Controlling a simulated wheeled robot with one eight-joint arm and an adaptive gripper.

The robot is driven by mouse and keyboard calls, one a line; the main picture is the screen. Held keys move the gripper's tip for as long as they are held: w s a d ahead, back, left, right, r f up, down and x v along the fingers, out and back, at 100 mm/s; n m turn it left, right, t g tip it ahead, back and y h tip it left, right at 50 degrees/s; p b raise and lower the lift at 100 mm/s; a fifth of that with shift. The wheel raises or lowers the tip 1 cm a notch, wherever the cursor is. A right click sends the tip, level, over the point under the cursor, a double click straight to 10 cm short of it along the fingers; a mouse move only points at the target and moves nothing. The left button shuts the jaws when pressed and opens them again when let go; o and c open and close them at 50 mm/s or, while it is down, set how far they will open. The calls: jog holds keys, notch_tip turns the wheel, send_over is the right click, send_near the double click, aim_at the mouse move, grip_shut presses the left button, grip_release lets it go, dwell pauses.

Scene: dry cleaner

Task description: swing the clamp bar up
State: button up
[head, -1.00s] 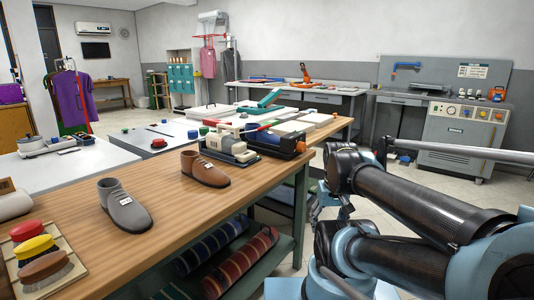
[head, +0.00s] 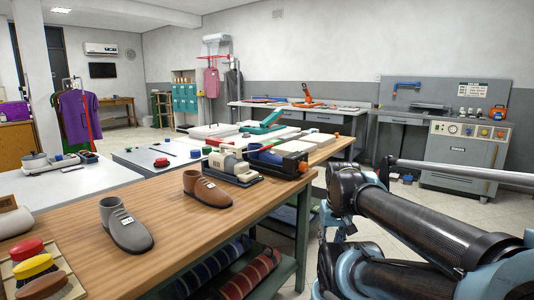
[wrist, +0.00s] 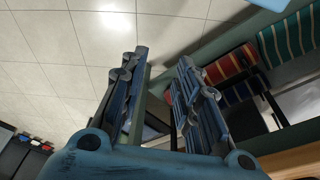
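I cannot tell for sure which part is the clamp bar. A teal raised bar (head: 262,122) stands tilted over a white board on the far part of the work tables. An orange lever-like piece (head: 306,94) stands on the back bench. A cream and red machine (head: 232,162) and a dark blue machine with an orange end (head: 278,158) sit near the wooden table's right end. My gripper (wrist: 162,58) has its two fingers apart with nothing between them. It hangs over floor beside the table's lower shelf, away from these parts. The head view does not show its fingers.
A grey shoe (head: 127,230) and a brown shoe (head: 208,188) stand on the wooden table (head: 170,265). Brushes lie at its front left. Striped rolls (wrist: 230,65) lie on the shelf below. A grey control cabinet (head: 463,155) stands at the right. Tiled floor (wrist: 60,50) is clear.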

jog(key=w+a+r+m, duration=0.1)
jog(key=w+r+m, duration=0.1)
jog(key=w+r, duration=0.1)
jog(key=w+a+r+m+y, duration=0.1)
jog(key=w+r+m, duration=0.1)
jog(key=w+r, duration=0.1)
jog(key=w+a+r+m+y, duration=0.1)
jog(key=w+a+r+m, duration=0.1)
jog(key=w, duration=0.3)
jog(key=shift+w+r+m+t, duration=0.15)
jog(key=shift+r+m+t, duration=0.15)
jog(key=shift+r+t, duration=0.15)
grip_shut()
jog(key=w+a+r+m+y, duration=0.1)
jog(key=w+a+r+m, duration=0.2)
jog(key=w, duration=0.9)
jog(key=w+a+r+m+t+y, duration=0.1)
jog(key=w+a+r+m, duration=0.3)
jog(key=w+m, duration=0.5)
jog(key=w+a+r+m+t+y, duration=0.1)
jog(key=w+a+r+m, duration=0.3)
jog(key=w, duration=1.1)
jog(key=m+y, duration=0.1)
jog(key=m, duration=0.1)
jog(key=shift+w+r+m+y, duration=0.2)
jog(key=shift+w+m+y, duration=0.1)
jog(key=shift+w+y, duration=0.1)
